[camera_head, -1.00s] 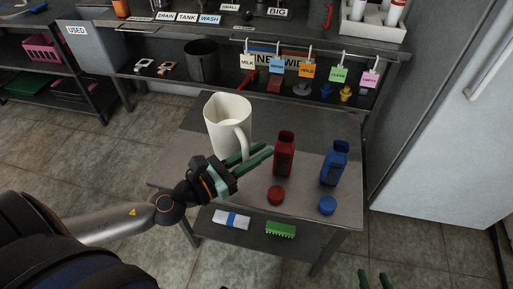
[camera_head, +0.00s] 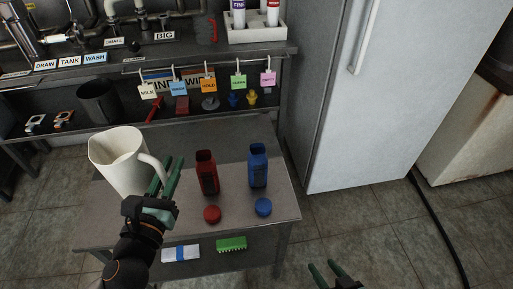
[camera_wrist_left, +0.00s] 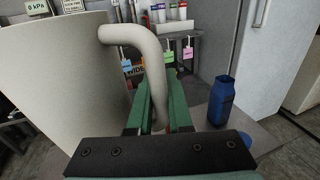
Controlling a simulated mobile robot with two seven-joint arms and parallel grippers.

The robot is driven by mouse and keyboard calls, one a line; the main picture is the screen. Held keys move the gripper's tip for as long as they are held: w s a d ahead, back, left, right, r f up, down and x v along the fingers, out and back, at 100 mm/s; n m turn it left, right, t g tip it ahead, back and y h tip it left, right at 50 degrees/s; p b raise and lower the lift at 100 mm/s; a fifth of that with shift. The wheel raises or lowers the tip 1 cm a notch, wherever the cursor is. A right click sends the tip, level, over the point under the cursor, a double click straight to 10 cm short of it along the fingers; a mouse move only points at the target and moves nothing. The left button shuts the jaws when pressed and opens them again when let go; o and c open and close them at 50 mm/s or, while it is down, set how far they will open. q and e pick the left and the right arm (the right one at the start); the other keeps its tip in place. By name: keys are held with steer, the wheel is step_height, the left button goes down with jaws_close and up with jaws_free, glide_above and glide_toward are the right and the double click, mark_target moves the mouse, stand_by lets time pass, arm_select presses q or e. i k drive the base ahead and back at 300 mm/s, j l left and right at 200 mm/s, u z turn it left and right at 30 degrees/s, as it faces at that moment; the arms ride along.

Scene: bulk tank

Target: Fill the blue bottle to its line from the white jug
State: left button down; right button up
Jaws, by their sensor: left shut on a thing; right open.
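The white jug (camera_head: 122,160) is at the left of the small steel table (camera_head: 232,235), tilted slightly in the head view. My left gripper (camera_head: 166,180) is shut on its handle, which runs between the green fingers in the left wrist view (camera_wrist_left: 155,75). I cannot tell whether the jug touches the table. The blue bottle (camera_head: 258,168) stands open on the right of the table, its blue cap (camera_head: 263,207) in front. It also shows in the left wrist view (camera_wrist_left: 222,100). My right gripper (camera_head: 325,275) is open and empty at the bottom edge, right of the table.
A red bottle (camera_head: 206,175) stands between jug and blue bottle, its red cap (camera_head: 212,214) in front. Coloured tags (camera_head: 208,85) hang from the shelf behind. A fridge (camera_head: 400,90) stands right. A green brush (camera_head: 231,244) lies on the lower shelf.

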mark_target(258, 159)
steer(key=i+l+u, duration=0.1)
steer(key=l+u, duration=0.2)
steer(key=l, duration=0.9)
steer(key=l+u, duration=0.3)
steer(key=l, duration=0.9)
